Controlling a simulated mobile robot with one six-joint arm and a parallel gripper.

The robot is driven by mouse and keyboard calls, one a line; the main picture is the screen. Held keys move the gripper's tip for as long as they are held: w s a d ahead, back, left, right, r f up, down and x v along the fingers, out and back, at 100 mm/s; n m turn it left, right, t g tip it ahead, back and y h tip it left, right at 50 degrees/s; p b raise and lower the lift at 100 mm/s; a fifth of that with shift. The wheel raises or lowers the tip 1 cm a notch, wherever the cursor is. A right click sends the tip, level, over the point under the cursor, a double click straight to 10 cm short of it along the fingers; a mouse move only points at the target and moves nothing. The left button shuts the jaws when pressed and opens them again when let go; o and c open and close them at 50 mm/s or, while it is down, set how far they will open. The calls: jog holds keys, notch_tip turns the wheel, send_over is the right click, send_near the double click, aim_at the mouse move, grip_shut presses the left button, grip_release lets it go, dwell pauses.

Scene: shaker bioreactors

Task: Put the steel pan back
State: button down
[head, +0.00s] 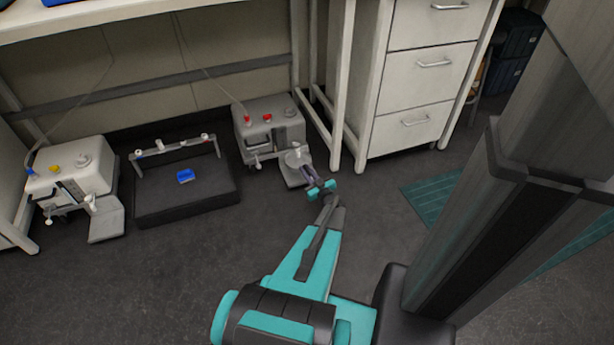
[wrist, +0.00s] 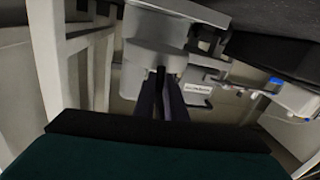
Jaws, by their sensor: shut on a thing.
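A grey steel pan (head: 292,173) sits low at the front of the right-hand white machine (head: 268,127), with a pale round part above it. My gripper (head: 309,174) reaches down to the pan's right front edge. In the wrist view, the dark fingers (wrist: 160,78) are close together, pointing at the grey underside of the machine. They are shut on what appears to be the pan's edge; the exact contact is too small and dark to make out. The pan seems level and close to the machine's front; I cannot tell whether it is fully seated.
A similar machine (head: 70,172) with its own grey plate (head: 106,220) stands at the left. A table leg and drawer cabinet (head: 415,85) stand close right. The front floor is clear.

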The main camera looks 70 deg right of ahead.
jog(key=shift+f+b, duration=0.85)
jog(key=shift+f, duration=0.85)
jog(key=shift+f, duration=0.65)
jog(key=c, duration=1.8)
grip_release()
jog(key=shift+f, duration=0.2)
jog(key=shift+r, duration=0.45)
jog(key=p+v, duration=0.3)
jog(key=v, duration=0.9)
jog(key=shift+r, duration=0.35)
jog(key=shift+r, duration=0.15)
